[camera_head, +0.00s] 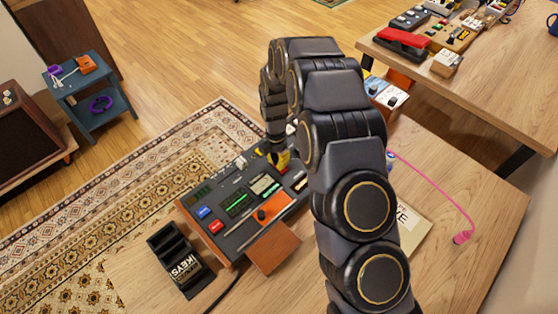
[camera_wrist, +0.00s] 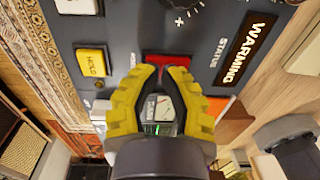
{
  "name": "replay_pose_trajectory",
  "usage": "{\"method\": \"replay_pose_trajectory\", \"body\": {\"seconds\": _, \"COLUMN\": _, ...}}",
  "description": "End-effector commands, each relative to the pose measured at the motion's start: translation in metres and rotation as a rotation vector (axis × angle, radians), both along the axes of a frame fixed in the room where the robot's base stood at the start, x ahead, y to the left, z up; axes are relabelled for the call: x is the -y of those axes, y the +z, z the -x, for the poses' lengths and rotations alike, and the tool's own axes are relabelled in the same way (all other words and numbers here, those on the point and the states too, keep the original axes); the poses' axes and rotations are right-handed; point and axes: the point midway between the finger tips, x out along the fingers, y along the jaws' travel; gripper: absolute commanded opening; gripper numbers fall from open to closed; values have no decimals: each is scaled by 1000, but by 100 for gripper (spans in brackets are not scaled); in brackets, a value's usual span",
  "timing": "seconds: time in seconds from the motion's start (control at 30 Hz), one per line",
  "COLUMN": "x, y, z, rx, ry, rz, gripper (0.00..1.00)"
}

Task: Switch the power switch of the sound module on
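The sound module (camera_head: 222,240) is a dark grey panel with coloured buttons and sliders, lying on the wooden table. My gripper (camera_head: 280,160) has yellow fingers and is over the module's far end, partly hidden by my arm in the head view. In the wrist view my gripper (camera_wrist: 161,70) has its fingertips drawn together, with a small opening behind the tips. A red switch (camera_wrist: 168,59) lies just beyond the tips and is partly covered by them. I cannot tell whether they touch it, or which way it is set. A lit WARMING display (camera_wrist: 245,50) is to its right.
A yellow HOLD button (camera_wrist: 93,63) and a black knob (camera_wrist: 178,5) are near the switch. A black KEYS tray (camera_head: 175,262) and a wooden block (camera_head: 275,248) lie beside the module. A pink cable (camera_head: 440,195) is on the right. Table in front is mostly clear.

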Motion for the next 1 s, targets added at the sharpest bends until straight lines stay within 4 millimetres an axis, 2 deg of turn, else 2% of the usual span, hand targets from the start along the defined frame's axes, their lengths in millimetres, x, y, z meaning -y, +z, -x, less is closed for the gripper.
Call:
{"method": "replay_pose_trajectory", "body": {"seconds": 0.17, "x": 0, "y": 3, "z": 0, "rx": 1, "ry": 0, "rz": 0, "gripper": 0}}
{"method": "replay_pose_trajectory", "body": {"seconds": 0.27, "x": 0, "y": 13, "z": -1, "rx": 3, "ry": 0, "rz": -1, "gripper": 0}}
{"method": "replay_pose_trajectory", "body": {"seconds": 0.7, "x": 1, "y": 108, "z": 1, "rx": 5, "ry": -1, "rz": -2, "gripper": 0}}
{"method": "replay_pose_trajectory", "body": {"seconds": 0.83, "x": 1, "y": 128, "z": 1, "rx": 5, "ry": 0, "rz": -2, "gripper": 0}}
{"method": "replay_pose_trajectory", "body": {"seconds": 1.0, "x": 2, "y": 139, "z": 1, "rx": 3, "ry": 0, "rz": -1, "gripper": 0}}
